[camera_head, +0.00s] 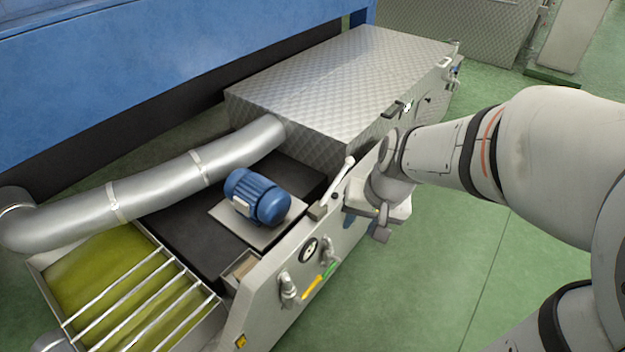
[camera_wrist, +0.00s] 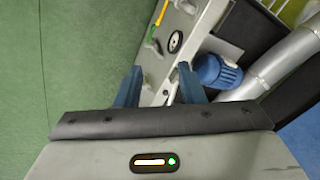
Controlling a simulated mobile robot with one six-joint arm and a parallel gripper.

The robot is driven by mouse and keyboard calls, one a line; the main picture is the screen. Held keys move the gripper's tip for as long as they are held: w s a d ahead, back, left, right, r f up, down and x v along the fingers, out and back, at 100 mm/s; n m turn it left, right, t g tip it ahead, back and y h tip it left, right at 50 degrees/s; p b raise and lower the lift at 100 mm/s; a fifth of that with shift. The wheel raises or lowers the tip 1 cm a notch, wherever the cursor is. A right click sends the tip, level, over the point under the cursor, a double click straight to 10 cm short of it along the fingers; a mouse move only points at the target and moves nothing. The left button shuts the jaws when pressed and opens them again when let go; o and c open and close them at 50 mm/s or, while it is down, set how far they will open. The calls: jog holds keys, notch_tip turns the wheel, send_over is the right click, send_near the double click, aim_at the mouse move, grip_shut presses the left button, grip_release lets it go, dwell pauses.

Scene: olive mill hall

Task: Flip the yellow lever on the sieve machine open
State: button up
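The sieve machine (camera_head: 262,310) has a light grey side panel. The yellow lever (camera_head: 318,283) sits low on this panel, slanted, beside a grey valve-like fitting and a green part. In the wrist view the yellow lever (camera_wrist: 161,13) is at the top edge, partly cut off. My gripper (camera_wrist: 159,84) has its two blue fingers spread apart with nothing held between them. In the head view my gripper is beside the panel, above and to the right of the yellow lever and apart from it; its fingers are mostly hidden there.
A round black dial (camera_head: 309,250) is on the panel near the lever. A blue motor (camera_head: 256,196) and a silver duct (camera_head: 160,186) are on top of the machine. A diamond-plate housing (camera_head: 340,80) stands behind. Green floor (camera_head: 470,270) is free at the right.

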jog(key=w+a+f+m+b, duration=0.1)
jog(key=w+a+f+b, duration=0.1)
jog(key=f+b, duration=0.35)
jog(key=w+a+f+m+y+b, duration=0.1)
jog(key=w+f+b, duration=0.1)
jog(key=f, duration=0.7)
jog(key=w+a+f+m+b, duration=0.1)
jog(key=w+a+f+b, duration=0.15)
jog(key=f, duration=0.55)
jog(key=m+b, duration=0.3)
jog(key=b, duration=0.5)
send_near(315, 283)
jog(key=shift+h, duration=0.3)
jog(key=b+x, duration=0.1)
jog(key=x, duration=0.1)
jog(key=b+x, duration=0.2)
jog(key=x, duration=0.1)
jog(key=b+x, duration=0.1)
jog(key=x, duration=0.2)
jog(key=shift+a+f, duration=0.2)
jog(key=shift+a, duration=0.15)
jog(key=shift+c, duration=0.3)
grip_shut()
